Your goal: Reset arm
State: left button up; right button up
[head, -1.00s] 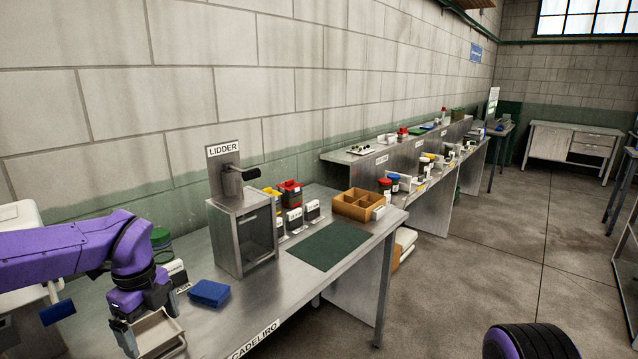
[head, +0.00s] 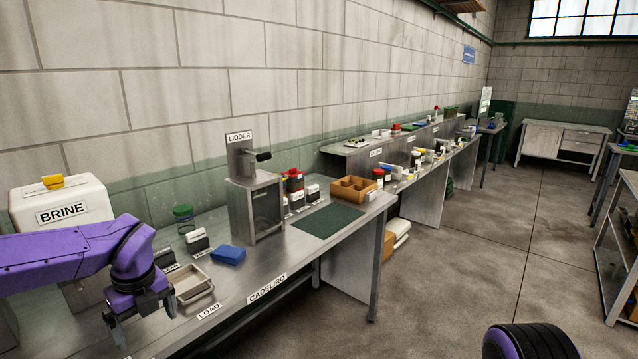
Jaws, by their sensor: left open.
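My left arm is purple and comes in from the left. Its left gripper (head: 144,326) hangs over the near left end of the metal table, pointing down. It is open, and I see nothing between its fingers. A pale metal tray (head: 190,283) lies on the table just right of the gripper, apart from it. My right gripper is not in view; only a dark rounded part with a purple band, at the bottom right, shows.
A white BRINE box (head: 62,205) stands behind the arm. A blue block (head: 228,255), the LIDDER machine (head: 255,205), a green mat (head: 327,220) and an orange divided box (head: 353,189) stand along the table (head: 262,272). Open floor (head: 470,270) lies right.

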pick_arm(q)
jog(key=s+a+f+m+t+y+b, duration=0.1)
jog(key=s+f+m+t+y, duration=0.15)
jog(key=f+m, duration=0.8)
jog(key=s+a+f+m+t+y+b, duration=0.1)
jog(key=f+m+t+y, duration=0.25)
jog(key=f+m, duration=0.75)
jog(key=s+d+f+m+g+h, duration=0.1)
jog(key=s+f+m, duration=0.4)
jog(key=s, duration=0.3)
jog(key=s+d+f+m+g+h+b, duration=0.1)
jog(key=s+d+f+m, duration=0.1)
jog(key=s+f+m, duration=0.3)
jog(key=s+d+f+m+g+h, duration=0.1)
jog(key=s+f+m, duration=0.4)
jog(key=s, duration=0.8)
jog(key=d+m+h, duration=0.1)
jog(key=m, duration=0.2)
jog(key=shift+s+d+f+b, duration=0.2)
jog(key=shift+b, duration=0.1)
jog(key=shift+m, duration=0.25)
